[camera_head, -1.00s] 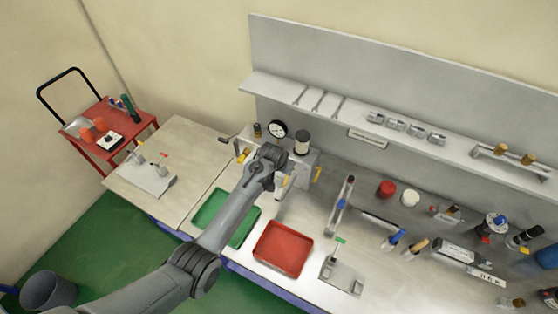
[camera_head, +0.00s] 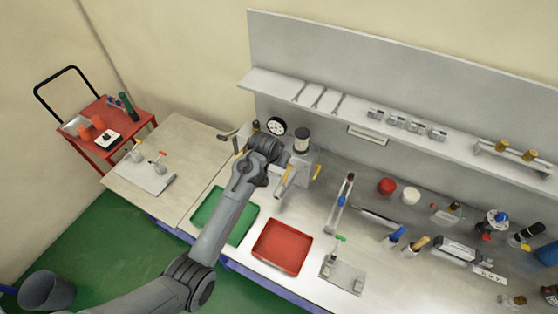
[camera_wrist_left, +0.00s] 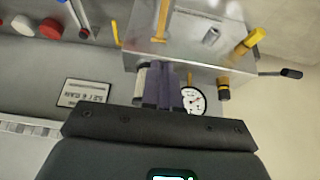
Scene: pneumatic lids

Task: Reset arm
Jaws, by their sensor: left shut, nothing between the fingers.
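My left arm reaches in from the lower left in the head view, with its wrist in front of the grey gauge unit (camera_head: 303,165). My left gripper (camera_wrist_left: 164,72) shows in the left wrist view with its dark fingers together and nothing between them. The fingers overlap the lower edge of the pale box of the gauge unit in that view; I cannot tell whether they touch it. The round pressure gauge (camera_head: 276,126) also shows in the left wrist view (camera_wrist_left: 193,100), just right of the fingers. My right gripper is not in view.
A green tray (camera_head: 210,222) and a red tray (camera_head: 283,247) lie along the bench front. A metal plate with a green-handled valve (camera_head: 343,275) is to their right. Several tools and jars crowd the right side. A shelf (camera_head: 345,108) runs behind.

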